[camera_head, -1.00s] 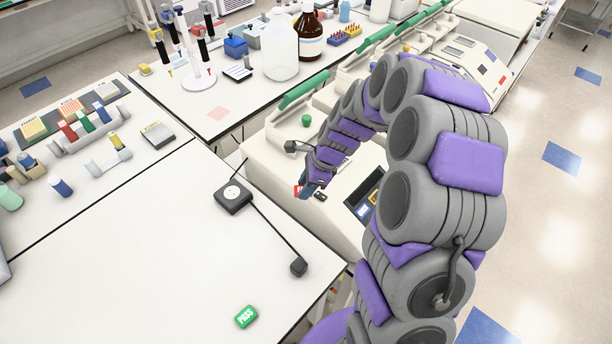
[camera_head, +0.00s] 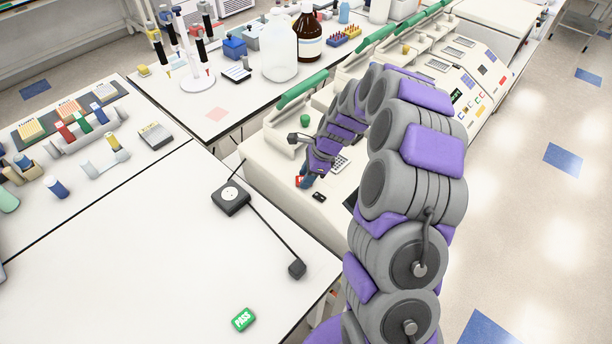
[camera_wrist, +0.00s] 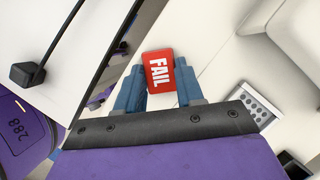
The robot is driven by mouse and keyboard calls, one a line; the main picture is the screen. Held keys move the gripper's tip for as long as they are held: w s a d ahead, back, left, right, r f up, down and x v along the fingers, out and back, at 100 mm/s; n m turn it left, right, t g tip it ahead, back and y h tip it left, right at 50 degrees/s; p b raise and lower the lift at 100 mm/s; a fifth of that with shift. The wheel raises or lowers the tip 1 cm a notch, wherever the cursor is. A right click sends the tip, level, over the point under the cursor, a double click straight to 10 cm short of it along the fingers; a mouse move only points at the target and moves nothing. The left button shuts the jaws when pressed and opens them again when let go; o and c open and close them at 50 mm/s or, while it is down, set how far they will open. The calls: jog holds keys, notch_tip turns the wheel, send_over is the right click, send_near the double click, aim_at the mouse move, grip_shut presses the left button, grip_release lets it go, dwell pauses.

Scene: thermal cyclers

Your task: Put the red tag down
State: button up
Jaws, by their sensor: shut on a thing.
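The red tag (camera_wrist: 159,71), marked FAIL in white, is between the two blue fingertips of my gripper (camera_wrist: 160,88) in the wrist view. My gripper is shut on it. In the head view only a small red bit of the tag (camera_head: 298,182) shows beside my gripper (camera_head: 304,180), which is over the cream top of the nearest thermal cycler (camera_head: 262,160). I cannot tell whether the tag touches that surface. A green PASS tag (camera_head: 243,320) lies on the white bench near its front right corner.
A black square box (camera_head: 231,197) with a cable leading to a small black block (camera_head: 297,269) sits on the white bench (camera_head: 130,270), which has wide clear room. A keypad (camera_wrist: 257,105) is on the machine. More cyclers with green handles (camera_head: 303,88) stand behind.

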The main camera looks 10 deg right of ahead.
jog(key=shift+d, duration=0.3)
jog(key=o, duration=0.9)
jog(key=shift+o, duration=0.6)
jog(key=shift+a, duration=0.3)
